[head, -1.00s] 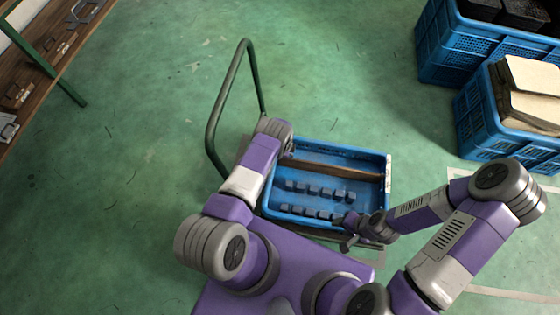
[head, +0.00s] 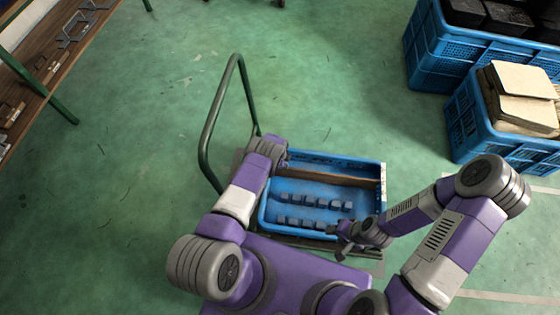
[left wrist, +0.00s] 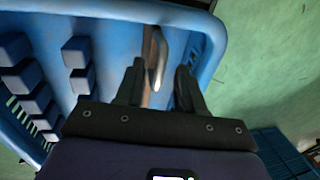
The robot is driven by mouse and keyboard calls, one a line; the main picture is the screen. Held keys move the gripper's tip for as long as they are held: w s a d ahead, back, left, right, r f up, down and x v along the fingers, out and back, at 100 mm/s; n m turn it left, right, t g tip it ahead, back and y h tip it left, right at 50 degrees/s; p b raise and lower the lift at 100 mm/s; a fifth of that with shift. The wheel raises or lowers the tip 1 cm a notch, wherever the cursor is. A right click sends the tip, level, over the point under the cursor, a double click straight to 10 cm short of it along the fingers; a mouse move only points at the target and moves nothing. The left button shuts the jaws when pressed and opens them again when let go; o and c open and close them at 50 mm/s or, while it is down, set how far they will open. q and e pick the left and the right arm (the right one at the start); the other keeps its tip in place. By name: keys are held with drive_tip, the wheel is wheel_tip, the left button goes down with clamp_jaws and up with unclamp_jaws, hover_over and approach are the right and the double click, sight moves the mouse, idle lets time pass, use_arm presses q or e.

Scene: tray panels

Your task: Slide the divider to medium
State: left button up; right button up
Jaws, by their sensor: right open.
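The blue tray (head: 383,200) lies below me in the head view. A brown wooden divider (head: 330,178) crosses it near its far side. The divider (left wrist: 147,62) also shows in the left wrist view, with a shiny curved metal piece (left wrist: 158,62) beside it. My left gripper (left wrist: 159,82) has its fingers apart, one on each side of the divider's end; I cannot tell whether they touch it. In the head view its fingers are hidden behind my left arm. My right gripper (head: 343,240) is open and empty at the tray's near right corner.
Several small blue-grey blocks (head: 315,201) stand in two rows nearer me than the divider. A green cart handle (head: 208,130) rises left of the tray. Blue crates (head: 465,125) stand at the right, and a wooden shelf (head: 40,75) at the left. Green floor lies between.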

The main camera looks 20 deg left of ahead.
use_arm(q)
wheel_tip(320, 180, up, 7)
drive_tip(key=s+p, duration=0.1)
drive_tip(key=p, duration=0.3)
drive_tip(key=shift+s+d+r, duration=0.15)
drive_tip(key=shift+s+r, duration=0.05)
drive_tip(key=shift+s, duration=0.1)
idle(0.3)
drive_tip(key=s+d+r+n+h+p, duration=0.2)
drive_tip(key=s+d+r+n, duration=0.3)
drive_tip(key=s+r+n, duration=0.4)
drive_tip(key=s+d+r+n+g+h+p, duration=0.1)
drive_tip(key=s+d+r+n, duration=0.4)
drive_tip(key=s, duration=1.4)
wheel_tip(320, 180, up, 8)
drive_tip(key=n+h+p, duration=0.1)
drive_tip(key=n+p, duration=0.1)
drive_tip(key=n, duration=0.2)
drive_tip(key=shift+d+n+g+h, duration=0.25)
drive_tip(key=shift+n+g+h, duration=0.05)
drive_tip(key=shift+n, duration=0.1)
